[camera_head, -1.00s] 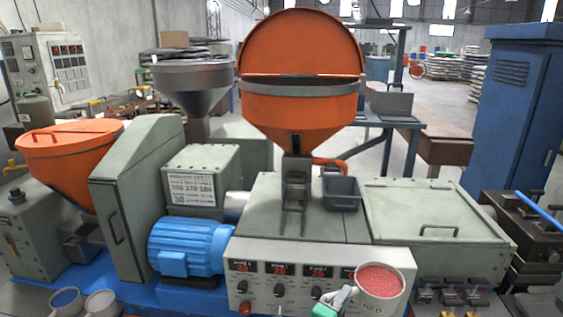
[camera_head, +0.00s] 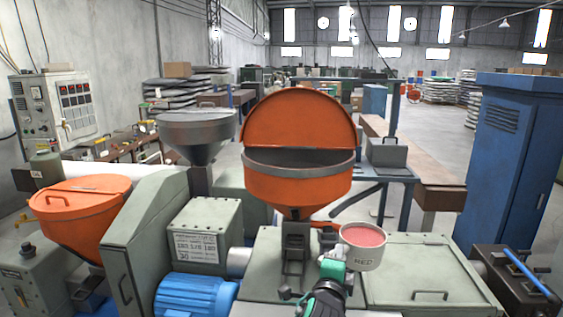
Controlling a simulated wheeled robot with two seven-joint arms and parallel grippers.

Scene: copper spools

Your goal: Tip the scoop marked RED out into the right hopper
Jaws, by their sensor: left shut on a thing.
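The scoop marked RED (camera_head: 364,254) is a pale round cup filled with red granules. It is upright, in front of and to the right of the right hopper's lower part. My left gripper (camera_head: 334,268) is shut on the scoop's left side. The right hopper (camera_head: 296,188) is a large orange funnel with its round lid raised at the back; its inside is mostly hidden by the front rim. My right gripper is not in view.
An orange hopper with a shut lid (camera_head: 78,208) stands at the left, and a grey funnel (camera_head: 197,134) behind. Below the scoop are the green-grey machine housings (camera_head: 430,262). A tall blue cabinet (camera_head: 510,160) stands at the right. The air above the right housing is clear.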

